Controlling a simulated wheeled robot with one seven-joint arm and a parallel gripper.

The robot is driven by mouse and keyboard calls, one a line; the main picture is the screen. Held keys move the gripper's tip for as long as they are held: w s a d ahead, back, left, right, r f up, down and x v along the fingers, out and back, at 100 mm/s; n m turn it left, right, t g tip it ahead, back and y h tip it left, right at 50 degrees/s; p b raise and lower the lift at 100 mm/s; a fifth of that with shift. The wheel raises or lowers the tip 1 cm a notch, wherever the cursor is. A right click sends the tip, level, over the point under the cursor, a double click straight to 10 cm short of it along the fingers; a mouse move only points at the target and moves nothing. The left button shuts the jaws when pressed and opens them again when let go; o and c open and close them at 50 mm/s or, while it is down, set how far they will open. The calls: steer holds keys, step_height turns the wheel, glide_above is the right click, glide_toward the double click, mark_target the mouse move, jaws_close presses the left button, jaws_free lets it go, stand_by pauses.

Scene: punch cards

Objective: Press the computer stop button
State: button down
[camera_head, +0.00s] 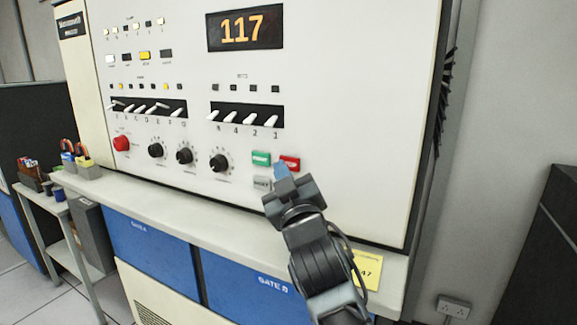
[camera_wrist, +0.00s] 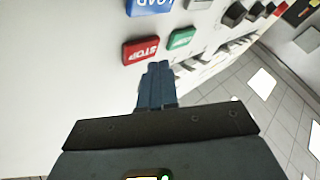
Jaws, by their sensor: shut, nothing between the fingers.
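The red STOP button (camera_head: 290,163) is on the white computer panel, low and right of the dials. It also shows in the wrist view (camera_wrist: 141,49), to the left of and a little beyond the fingertips. My gripper (camera_head: 281,172) is shut and empty, with its tips just below and left of the STOP button in the head view. In the wrist view my gripper (camera_wrist: 158,68) has its blue fingers together. The tips appear close to the red button, but I cannot tell whether they touch the panel.
A green button (camera_head: 261,158) sits left of STOP, with a grey button (camera_head: 262,182) below it. A blue LOAD button (camera_wrist: 150,5) shows in the wrist view. Black dials (camera_head: 220,162), a red knob (camera_head: 121,143) and a ledge (camera_head: 150,205) with a yellow note (camera_head: 367,270) are nearby.

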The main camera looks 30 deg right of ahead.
steer(key=shift+s+a+b, duration=0.75)
steer(key=shift+a+b, duration=0.05)
steer(key=shift+a, duration=0.2)
steer(key=shift+s+a+b, duration=0.7)
steer(key=shift+a+b, duration=0.05)
steer(key=shift+a, duration=0.25)
